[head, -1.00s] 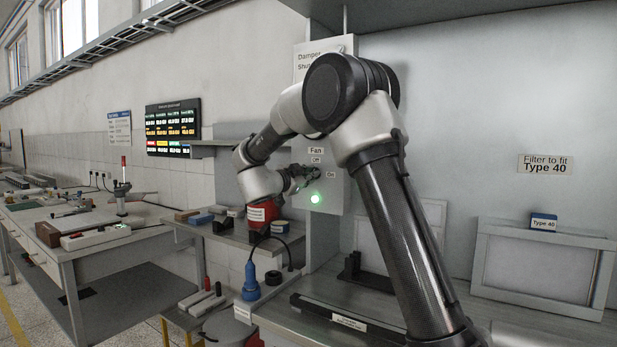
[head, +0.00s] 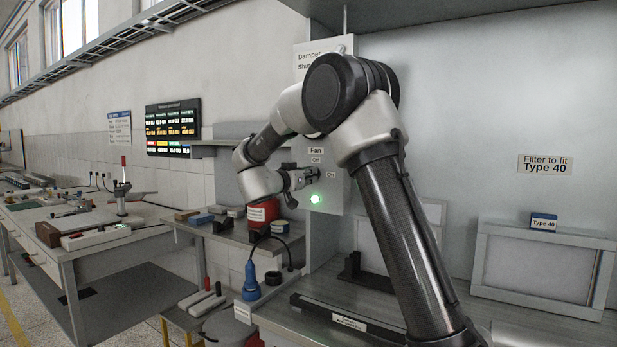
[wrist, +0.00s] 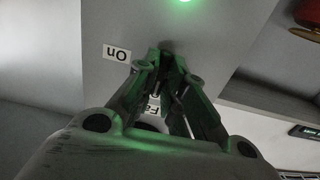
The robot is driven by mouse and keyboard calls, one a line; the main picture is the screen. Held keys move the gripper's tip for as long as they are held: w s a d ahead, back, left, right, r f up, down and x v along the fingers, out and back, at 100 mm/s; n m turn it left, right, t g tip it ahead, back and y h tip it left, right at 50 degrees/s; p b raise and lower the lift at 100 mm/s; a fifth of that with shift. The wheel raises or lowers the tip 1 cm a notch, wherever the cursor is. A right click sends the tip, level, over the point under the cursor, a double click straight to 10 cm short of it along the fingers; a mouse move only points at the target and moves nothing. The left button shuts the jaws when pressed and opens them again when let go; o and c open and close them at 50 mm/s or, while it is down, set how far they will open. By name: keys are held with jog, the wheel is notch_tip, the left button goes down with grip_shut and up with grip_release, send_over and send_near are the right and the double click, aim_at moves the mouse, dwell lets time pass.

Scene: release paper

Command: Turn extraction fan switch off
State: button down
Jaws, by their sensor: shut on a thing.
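The fan switch panel (head: 335,190) is a grey upright face with the labels "Fan", "Off" and "On". A green lamp (head: 316,198) glows below the switch, and it also shows at the top edge of the wrist view (wrist: 184,2). My gripper (head: 314,174) is at the panel, between the "Off" label (head: 316,161) and the "On" label (head: 331,175). In the wrist view my fingers (wrist: 165,62) come together on the dark fan switch (wrist: 165,50), mostly hidden between them. The "On" label (wrist: 117,52) is beside the fingertips, and they partly cover the "Fan" label.
A damper control panel (head: 309,62) is above, partly behind my arm. A shelf (head: 225,234) with a red container (head: 262,214) and small boxes is left of the panel. A framed filter (head: 540,265) stands at right.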

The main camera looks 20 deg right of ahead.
jog(key=shift+f, duration=0.1)
dwell(0.4)
jog(key=c, duration=1.5)
grip_release()
jog(key=v, duration=1.2)
